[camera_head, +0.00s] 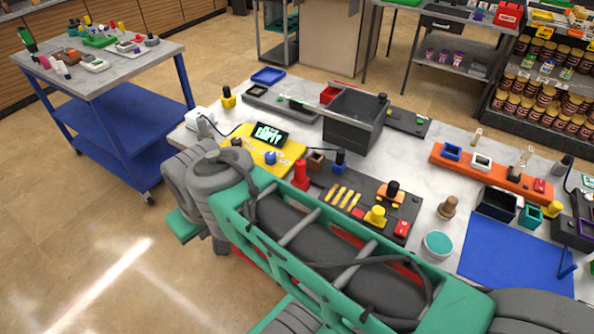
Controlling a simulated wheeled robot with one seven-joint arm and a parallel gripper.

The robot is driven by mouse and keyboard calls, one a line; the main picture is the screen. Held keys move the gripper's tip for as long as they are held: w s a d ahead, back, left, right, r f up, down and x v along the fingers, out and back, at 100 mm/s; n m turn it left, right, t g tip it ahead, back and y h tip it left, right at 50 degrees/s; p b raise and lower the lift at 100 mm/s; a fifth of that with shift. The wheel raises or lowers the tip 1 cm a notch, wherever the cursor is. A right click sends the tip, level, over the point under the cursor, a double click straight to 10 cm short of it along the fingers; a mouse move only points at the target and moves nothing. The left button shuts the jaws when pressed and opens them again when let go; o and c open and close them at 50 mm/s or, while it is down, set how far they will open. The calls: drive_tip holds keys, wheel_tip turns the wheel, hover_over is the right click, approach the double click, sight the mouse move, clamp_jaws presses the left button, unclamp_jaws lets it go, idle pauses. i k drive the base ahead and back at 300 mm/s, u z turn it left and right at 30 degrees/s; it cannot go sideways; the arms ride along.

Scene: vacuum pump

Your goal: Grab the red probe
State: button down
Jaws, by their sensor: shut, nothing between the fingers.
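A red upright piece (301,174) stands on the table just behind my green arm link, beside a dark board. It may be the red probe, but it is too small to tell for sure. Its lower part is close to the arm's edge in the picture. A yellow device (287,158) with a lit screen (271,134) lies to its left, with a black cable near it. My arm crosses the foreground and hides the near part of the table. My gripper's fingers do not show.
The white table (435,183) holds a dark box (353,122), a dark board (328,205) with yellow strips, an orange board (490,173) and a blue mat (510,255). A blue cart (117,108) stands at the left. Open floor lies at the lower left.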

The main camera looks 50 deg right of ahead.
sight(299, 167)
drive_tip(key=u, duration=1.6)
drive_tip(key=i, duration=1.3)
drive_tip(key=z, duration=3)
